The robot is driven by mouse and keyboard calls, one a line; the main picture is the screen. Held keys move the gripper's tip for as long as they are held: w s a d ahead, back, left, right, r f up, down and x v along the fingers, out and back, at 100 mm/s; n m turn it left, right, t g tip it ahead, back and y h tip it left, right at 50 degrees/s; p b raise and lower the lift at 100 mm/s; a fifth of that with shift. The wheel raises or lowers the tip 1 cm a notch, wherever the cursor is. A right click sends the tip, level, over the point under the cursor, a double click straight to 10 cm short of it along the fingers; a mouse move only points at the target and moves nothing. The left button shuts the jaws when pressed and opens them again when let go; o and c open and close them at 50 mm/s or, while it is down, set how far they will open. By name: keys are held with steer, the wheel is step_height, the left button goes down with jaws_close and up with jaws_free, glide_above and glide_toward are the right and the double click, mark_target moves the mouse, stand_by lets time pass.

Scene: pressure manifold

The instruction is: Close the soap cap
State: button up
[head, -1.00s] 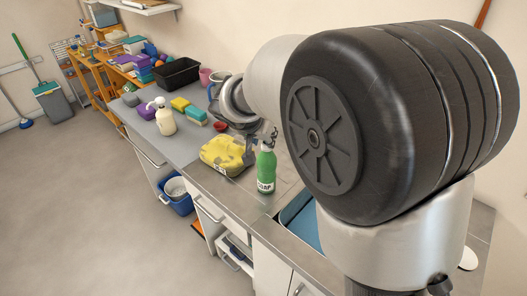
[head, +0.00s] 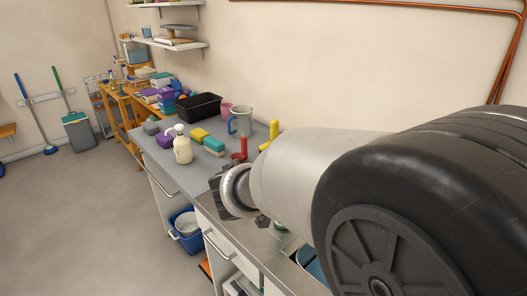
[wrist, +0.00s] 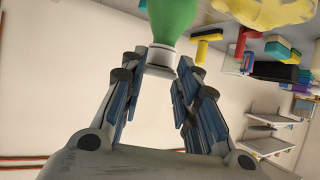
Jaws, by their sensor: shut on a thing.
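The green soap bottle (wrist: 174,18) shows at the top of the wrist view, its cap end pointing toward my gripper. The white soap cap (wrist: 160,57) is at its neck, with a grey rim below. My gripper (wrist: 160,66) has one finger on each side of the cap and is shut on it. Whether the cap is fully seated cannot be told. In the head view my arm hides the bottle and most of the gripper.
A cream pump bottle (head: 182,149), yellow and teal sponges (head: 214,146), a black bin (head: 199,106) and a clear jug (head: 240,122) stand on the counter. Red (head: 240,150) and yellow (head: 273,131) upright tools are near my arm. A yellow object (wrist: 262,10) is beside the bottle.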

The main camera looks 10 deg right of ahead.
steer(key=shift+f, duration=0.2)
steer(key=o, duration=1.1)
steer(key=shift+s+a+r, duration=0.1)
steer(key=shift+r, duration=0.05)
steer(key=v, duration=1.1)
steer(key=shift+s+a, duration=0.25)
steer(key=shift+s, duration=0.15)
